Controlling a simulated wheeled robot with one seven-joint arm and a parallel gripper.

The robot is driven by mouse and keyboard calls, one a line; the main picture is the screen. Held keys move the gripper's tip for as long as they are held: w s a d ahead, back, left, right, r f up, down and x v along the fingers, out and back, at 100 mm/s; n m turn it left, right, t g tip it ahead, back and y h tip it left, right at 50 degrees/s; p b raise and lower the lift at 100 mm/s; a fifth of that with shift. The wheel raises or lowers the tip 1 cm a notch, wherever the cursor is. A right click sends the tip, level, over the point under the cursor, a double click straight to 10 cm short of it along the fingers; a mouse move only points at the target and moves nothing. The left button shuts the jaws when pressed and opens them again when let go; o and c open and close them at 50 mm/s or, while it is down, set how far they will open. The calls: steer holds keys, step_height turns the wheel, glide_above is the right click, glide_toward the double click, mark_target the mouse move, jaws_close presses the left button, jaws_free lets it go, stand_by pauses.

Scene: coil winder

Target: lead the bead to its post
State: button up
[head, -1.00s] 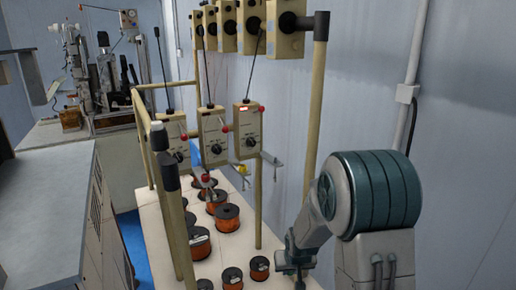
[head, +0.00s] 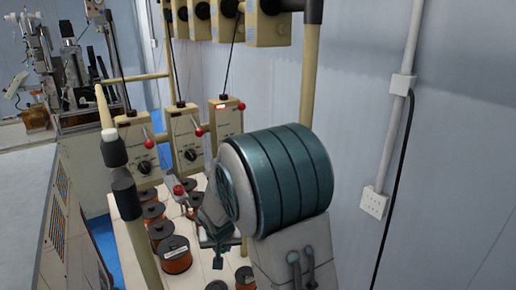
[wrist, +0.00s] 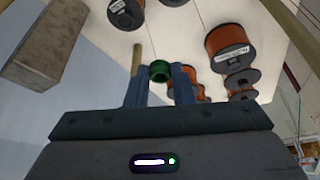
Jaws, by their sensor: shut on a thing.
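A green bead (wrist: 159,71) sits between the two blue fingertips of my gripper (wrist: 160,83) in the wrist view, and the gripper is shut on it. In the head view my gripper (head: 218,258) hangs low above the white table, beside the spools. The bead cannot be made out there. A tan post (wrist: 137,60) rises just left of the fingers in the wrist view, apart from the bead. I cannot tell whether it is the bead's own post. My arm hides part of the winder in the head view.
Copper wire spools (head: 175,253) stand on the white table close to my gripper; more spools (wrist: 228,47) show in the wrist view. Frame uprights (head: 132,205) stand left and right. The wall (head: 450,150) bounds the right side.

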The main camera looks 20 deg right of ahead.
steer(key=s+d+r+m+g+h+b, duration=0.15)
steer(key=r+m, duration=0.25)
steer(key=r, duration=0.6)
steer(key=s+d+r+m+h+b, duration=0.15)
steer(key=r+m, duration=0.25)
steer(key=r, duration=0.6)
steer(key=w+d+r+n, duration=0.1)
steer(key=w+d+r, duration=0.1)
steer(key=d, duration=0.1)
steer(key=w+d+r+n+y+b, duration=0.1)
steer(key=w+d+r, duration=0.1)
steer(key=d+r, duration=0.1)
steer(key=w+d+r+n, duration=0.2)
steer(key=d, duration=0.1)
steer(key=shift+w+d+r+t+y+b, duration=0.25)
steer(key=shift+d+r+t+y+b, duration=0.05)
steer(key=shift+d+r+t+b, duration=0.1)
steer(key=shift+d+f+b, duration=0.1)
steer(key=shift+f+b, duration=0.15)
steer(key=shift+b, duration=0.1)
steer(key=shift+f+b, duration=0.3)
steer(key=shift+f, duration=0.15)
steer(key=shift+f+b, duration=0.75)
steer(key=shift+f, duration=0.2)
